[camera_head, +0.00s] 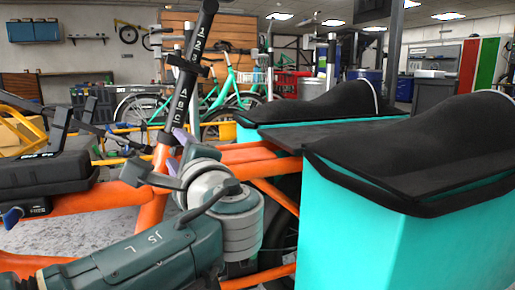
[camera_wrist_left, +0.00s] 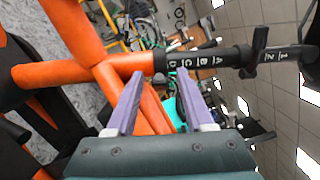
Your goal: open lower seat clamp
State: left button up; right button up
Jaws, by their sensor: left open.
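A black post (camera_head: 182,98) marked with white letters rises, slightly tilted, from the orange frame (camera_head: 95,199) of a bike. The same post (camera_wrist_left: 205,58) runs sideways in the left wrist view, with the orange tube (camera_wrist_left: 120,66) at its left. The lower seat clamp, where post meets tube, cannot be made out clearly, and I cannot tell its lever. A black upper clamp (camera_head: 187,66) sits higher on the post. My left gripper (camera_head: 172,150) is open beside this joint. Its purple fingers (camera_wrist_left: 161,75) point at the joint with nothing visible between them. My right gripper is not in view.
A large turquoise cargo box (camera_head: 400,235) with a black cover fills the right. A second turquoise box (camera_head: 270,135) stands behind it. A black case (camera_head: 45,175) lies at the left. A green bike (camera_head: 225,92) stands further back.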

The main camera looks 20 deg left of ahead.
pick_arm(q)
jog(key=shift+s+d+p, duration=0.25)
jog(key=shift+d+p, duration=0.05)
jog(key=p+v, duration=0.3)
jog(key=v, duration=0.6)
jog(key=shift+s+f, duration=0.1)
